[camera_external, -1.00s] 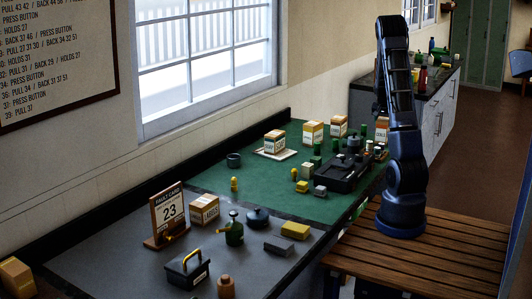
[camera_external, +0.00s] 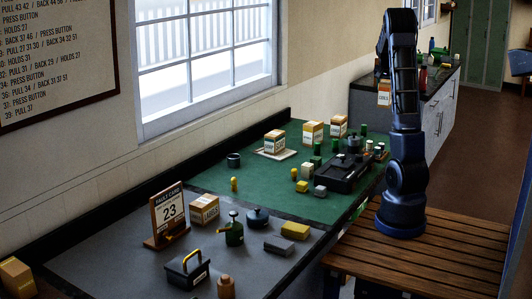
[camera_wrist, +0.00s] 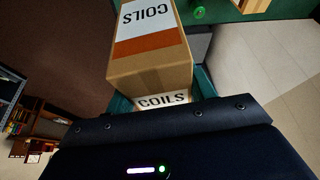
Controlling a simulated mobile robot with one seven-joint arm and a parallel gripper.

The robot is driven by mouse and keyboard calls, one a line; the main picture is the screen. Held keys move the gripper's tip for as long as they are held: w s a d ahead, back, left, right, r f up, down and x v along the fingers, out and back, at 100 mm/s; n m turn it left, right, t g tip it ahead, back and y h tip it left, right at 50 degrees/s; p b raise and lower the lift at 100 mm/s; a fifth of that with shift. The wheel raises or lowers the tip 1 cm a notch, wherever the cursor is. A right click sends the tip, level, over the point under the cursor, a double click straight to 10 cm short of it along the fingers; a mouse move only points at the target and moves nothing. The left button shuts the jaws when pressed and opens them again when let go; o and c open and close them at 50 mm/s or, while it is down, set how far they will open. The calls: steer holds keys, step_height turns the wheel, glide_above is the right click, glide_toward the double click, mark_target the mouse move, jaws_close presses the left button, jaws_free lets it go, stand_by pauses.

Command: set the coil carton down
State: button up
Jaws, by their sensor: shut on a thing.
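The coil carton (camera_wrist: 152,66) is a brown box with white and orange labels reading COILS. It fills the upper middle of the wrist view, held between the teal fingers of my gripper (camera_wrist: 162,97). In the external view the carton (camera_external: 384,94) hangs beside my raised arm, in front of the far dark counter. My gripper is shut on it; my arm largely hides the fingers there. The carton looks clear of the green bench mat (camera_external: 210,180), with nothing visible touching its underside.
Cartons stand on the green mat: one on a pale pad (camera_external: 289,155), plus a yellow-topped carton (camera_external: 313,133) and another (camera_external: 338,126). A black lever frame (camera_external: 345,178) is near the right edge. Another carton (camera_external: 204,210) stands on the grey area (camera_external: 120,255).

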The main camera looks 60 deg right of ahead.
steer(key=w+a+n+t+y, duration=0.1)
steer(key=w+a+n, duration=0.3)
steer(key=w+a, duration=1.2)
steer(key=w+a+n+t, duration=0.2)
steer(key=w+a+n, duration=0.2)
steer(key=w+a, duration=1.1)
steer(key=w+a+n+y, duration=0.1)
steer(key=w+a+n, duration=0.35)
steer(key=a, duration=0.95)
steer(key=w+a+n+y, duration=0.1)
steer(key=w+a, duration=0.6)
steer(key=a, duration=0.7)
steer(key=w+a+n+y, duration=0.1)
steer(key=w+a+n, duration=0.35)
steer(key=a, duration=0.85)
step_height(320, 180, down, 20)
steer(key=w+m+t, duration=0.1)
steer(key=shift+a+m, duration=0.2)
steer(key=shift+m, duration=0.1)
steer(key=shift+f, duration=0.1)
